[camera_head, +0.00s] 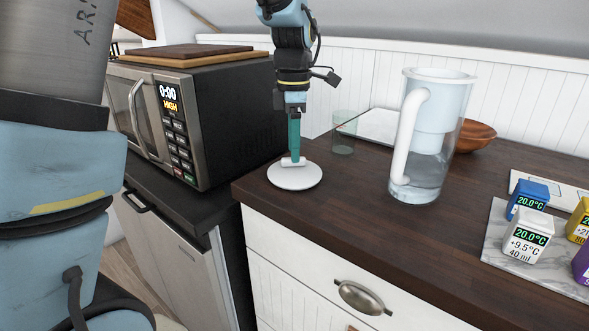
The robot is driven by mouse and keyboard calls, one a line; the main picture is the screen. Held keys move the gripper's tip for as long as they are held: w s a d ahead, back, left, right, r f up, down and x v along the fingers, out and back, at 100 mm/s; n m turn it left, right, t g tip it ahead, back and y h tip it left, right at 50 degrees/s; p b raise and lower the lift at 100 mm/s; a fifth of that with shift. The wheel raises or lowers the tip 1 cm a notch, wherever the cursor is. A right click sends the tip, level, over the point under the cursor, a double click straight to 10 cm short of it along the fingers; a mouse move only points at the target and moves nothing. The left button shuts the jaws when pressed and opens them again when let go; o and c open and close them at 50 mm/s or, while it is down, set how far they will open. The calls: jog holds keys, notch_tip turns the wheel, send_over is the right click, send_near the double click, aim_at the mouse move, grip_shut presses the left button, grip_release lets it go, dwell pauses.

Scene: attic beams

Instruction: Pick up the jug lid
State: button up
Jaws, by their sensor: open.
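The jug lid (295,178) is a white round disc with a raised white handle (293,161) on top. It lies flat on the dark wooden counter near its left end. My gripper (294,155) points straight down right over the lid, its teal fingers at the handle. The jaws are open; I cannot tell whether they straddle the handle or touch it. The clear jug (430,140) with a white handle and an inner filter stands upright and without a lid to the right, with some water in it.
A microwave (190,110) with a wooden board on top stands left of the counter. A small greenish glass (343,136) is behind the lid, and a brown bowl (474,134) is behind the jug. Coloured cubes stand on a marble board (497,248) at right. The front counter stretch is clear.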

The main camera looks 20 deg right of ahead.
notch_tip(320, 180, down, 2)
grip_shut()
dwell(0.6)
